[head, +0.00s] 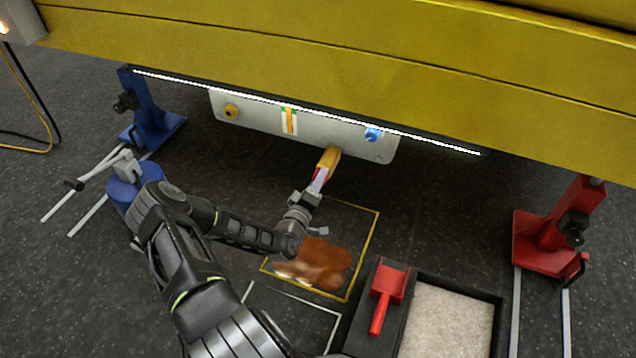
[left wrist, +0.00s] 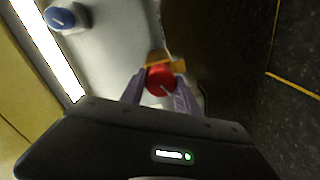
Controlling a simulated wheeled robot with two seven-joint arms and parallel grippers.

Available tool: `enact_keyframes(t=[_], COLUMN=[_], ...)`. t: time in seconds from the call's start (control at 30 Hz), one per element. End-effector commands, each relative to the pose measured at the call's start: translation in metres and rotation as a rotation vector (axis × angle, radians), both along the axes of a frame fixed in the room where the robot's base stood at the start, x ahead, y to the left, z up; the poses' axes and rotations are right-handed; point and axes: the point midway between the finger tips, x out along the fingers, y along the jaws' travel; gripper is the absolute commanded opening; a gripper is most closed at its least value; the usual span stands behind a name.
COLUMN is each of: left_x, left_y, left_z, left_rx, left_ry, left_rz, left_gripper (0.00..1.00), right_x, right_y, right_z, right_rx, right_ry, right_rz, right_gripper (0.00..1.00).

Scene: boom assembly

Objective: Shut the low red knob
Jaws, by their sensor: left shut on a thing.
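The low red knob (left wrist: 160,80) sits between my left gripper's fingers in the left wrist view, in front of a yellow-orange fitting (left wrist: 158,60). In the head view the fitting (head: 329,158) sticks out from the lower edge of the light grey panel (head: 262,111), and a bit of the red knob (head: 319,174) shows there. My left gripper (head: 317,183) reaches up to it and is shut on the knob. The fingers (left wrist: 160,92) lie on either side of the knob. My right gripper is not in view.
A yellow beam (head: 400,70) with a white light strip (head: 300,107) hangs above the panel. A blue knob (head: 373,134) and an orange knob (head: 230,111) are on the panel. A brown spill (head: 318,264), a red scoop (head: 388,290) and a litter tray (head: 500,312) are on the floor.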

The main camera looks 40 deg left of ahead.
Motion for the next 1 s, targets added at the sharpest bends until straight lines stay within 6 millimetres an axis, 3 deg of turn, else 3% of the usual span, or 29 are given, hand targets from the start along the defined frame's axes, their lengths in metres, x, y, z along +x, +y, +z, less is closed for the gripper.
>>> enact_keyframes(t=[0.4,0.97,1.0], left_x=[-0.0008,-0.0008,-0.0008], left_y=[0.0013,0.0013,0.0013], left_z=[-0.0018,-0.0014,-0.0014], left_rx=[-0.248,-0.292,-0.292], left_ry=[-0.077,-0.091,-0.091], left_rz=[0.002,0.002,0.002], left_gripper=[0.00,0.00,0.39], right_x=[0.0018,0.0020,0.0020], right_y=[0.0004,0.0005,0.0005], right_z=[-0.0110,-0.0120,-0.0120], right_rx=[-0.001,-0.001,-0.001], right_ry=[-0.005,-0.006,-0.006], right_rz=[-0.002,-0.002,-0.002], right_gripper=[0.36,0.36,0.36])
